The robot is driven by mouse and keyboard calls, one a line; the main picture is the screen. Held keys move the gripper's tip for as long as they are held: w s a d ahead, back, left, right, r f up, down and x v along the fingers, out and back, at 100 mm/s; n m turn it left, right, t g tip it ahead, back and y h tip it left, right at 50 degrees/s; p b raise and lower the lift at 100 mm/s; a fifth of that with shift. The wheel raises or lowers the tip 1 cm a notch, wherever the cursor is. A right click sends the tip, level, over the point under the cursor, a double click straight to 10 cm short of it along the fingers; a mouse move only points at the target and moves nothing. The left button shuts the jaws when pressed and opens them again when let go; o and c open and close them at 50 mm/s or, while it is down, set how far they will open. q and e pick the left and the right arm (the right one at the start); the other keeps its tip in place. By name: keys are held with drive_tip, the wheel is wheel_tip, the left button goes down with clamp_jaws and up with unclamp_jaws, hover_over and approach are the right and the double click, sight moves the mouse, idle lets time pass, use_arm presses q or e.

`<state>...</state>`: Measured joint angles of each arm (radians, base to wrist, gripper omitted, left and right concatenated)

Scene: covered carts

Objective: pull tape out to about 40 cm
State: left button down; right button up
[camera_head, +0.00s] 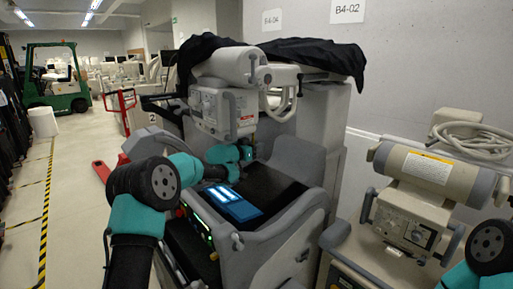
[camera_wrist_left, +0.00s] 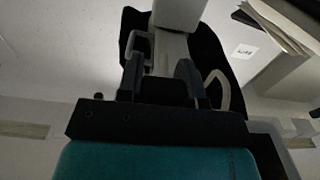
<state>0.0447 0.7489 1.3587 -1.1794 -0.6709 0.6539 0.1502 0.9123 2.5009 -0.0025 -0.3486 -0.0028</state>
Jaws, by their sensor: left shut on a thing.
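My left gripper (camera_head: 247,152) is just below and to the right of the boxy head unit (camera_head: 214,112) of the nearest cart, above its dark top. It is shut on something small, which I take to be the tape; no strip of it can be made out. In the left wrist view the dark fingers of my left gripper (camera_wrist_left: 160,78) point up at the cart's pale column, and what lies between their tips is unclear. My right arm shows only at the lower right edge; its gripper is out of view.
A blue-lit screen (camera_head: 231,203) lies on the nearest cart's top. A black cover (camera_head: 310,57) drapes over its upper arm. A second cart with a beige tube unit (camera_head: 425,168) stands at the right, near the wall. The aisle floor (camera_head: 85,190) at the left is open.

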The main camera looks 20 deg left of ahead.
use_arm(q)
wheel_tip(320, 180, down, 10)
drive_tip(key=shift+f, duration=0.2)
idle(0.3)
drive_tip(key=c, duration=0.8)
unclamp_jaws()
drive_tip(key=shift+r, duration=0.1)
drive_tip(key=shift+o, duration=0.2)
drive_tip(key=v, duration=1.2)
drive_tip(key=shift+r, duration=0.1)
